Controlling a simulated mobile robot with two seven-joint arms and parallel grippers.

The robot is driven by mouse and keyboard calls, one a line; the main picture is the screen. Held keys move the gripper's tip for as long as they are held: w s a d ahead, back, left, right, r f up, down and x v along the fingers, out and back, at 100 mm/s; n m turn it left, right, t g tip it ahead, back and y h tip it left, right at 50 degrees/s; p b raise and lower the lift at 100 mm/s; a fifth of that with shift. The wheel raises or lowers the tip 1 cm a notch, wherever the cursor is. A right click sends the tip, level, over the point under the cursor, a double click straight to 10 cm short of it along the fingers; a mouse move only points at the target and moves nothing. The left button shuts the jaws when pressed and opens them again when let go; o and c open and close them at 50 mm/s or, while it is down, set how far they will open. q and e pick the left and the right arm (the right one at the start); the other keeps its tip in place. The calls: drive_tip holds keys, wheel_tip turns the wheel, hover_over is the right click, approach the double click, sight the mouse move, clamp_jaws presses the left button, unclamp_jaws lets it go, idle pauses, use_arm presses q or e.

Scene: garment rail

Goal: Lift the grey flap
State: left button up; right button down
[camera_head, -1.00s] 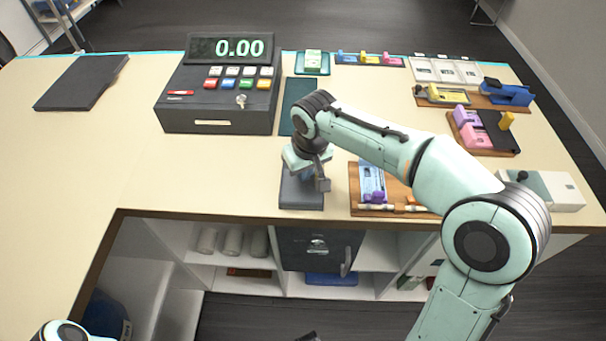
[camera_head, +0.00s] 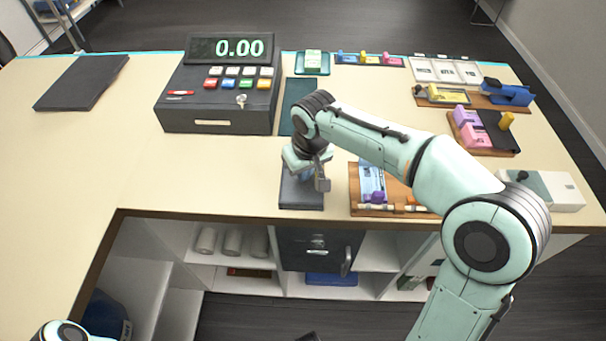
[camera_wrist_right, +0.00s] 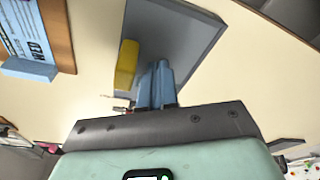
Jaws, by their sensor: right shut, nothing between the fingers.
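A flat grey panel (camera_head: 302,193), which looks like the grey flap, lies at the counter's front edge, below the cash register's right side. It also shows in the right wrist view (camera_wrist_right: 190,42). My right gripper (camera_wrist_right: 156,82) is shut, with its blue fingers together and nothing between them. In that view its fingertips are over the panel's near part, beside a yellow block (camera_wrist_right: 126,64). I cannot tell whether they touch the panel. In the head view my right wrist hides the fingertips and part of the panel. My left gripper is not in view.
A cash register (camera_head: 222,85) stands left of my right wrist. A wooden board (camera_head: 395,196) with a blue-white slip lies close on the right. A dark folder (camera_head: 82,82) lies far left. Below the counter are shelves and a dark locked box (camera_head: 318,250).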

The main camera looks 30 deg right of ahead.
drive_tip(key=shift+d, duration=0.1)
drive_tip(key=shift+s+d, duration=0.6)
drive_tip(key=shift+d, duration=0.3)
drive_tip(key=shift+s+d+f+b, duration=0.15)
drive_tip(key=shift+s+d+b, duration=0.3)
drive_tip(key=shift+d, duration=0.35)
drive_tip(key=shift+s+d, duration=0.65)
drive_tip(key=shift+d, duration=0.05)
drive_tip(key=shift+s+d+f, duration=0.1)
drive_tip(key=shift+s+d, duration=0.15)
drive_tip(key=shift+d, duration=0.1)
drive_tip(key=shift+w+r+p, duration=0.25)
drive_tip(key=shift+r+p, duration=0.65)
drive_tip(key=shift+r, duration=0.35)
use_arm(q)
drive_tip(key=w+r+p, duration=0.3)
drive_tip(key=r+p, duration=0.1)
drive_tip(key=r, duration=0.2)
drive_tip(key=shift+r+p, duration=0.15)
drive_tip(key=shift+p, duration=0.15)
use_arm(e)
wheel_tip(320, 180, up, 7)
drive_tip(key=shift+s+d, duration=0.15)
drive_tip(key=shift+d, duration=0.15)
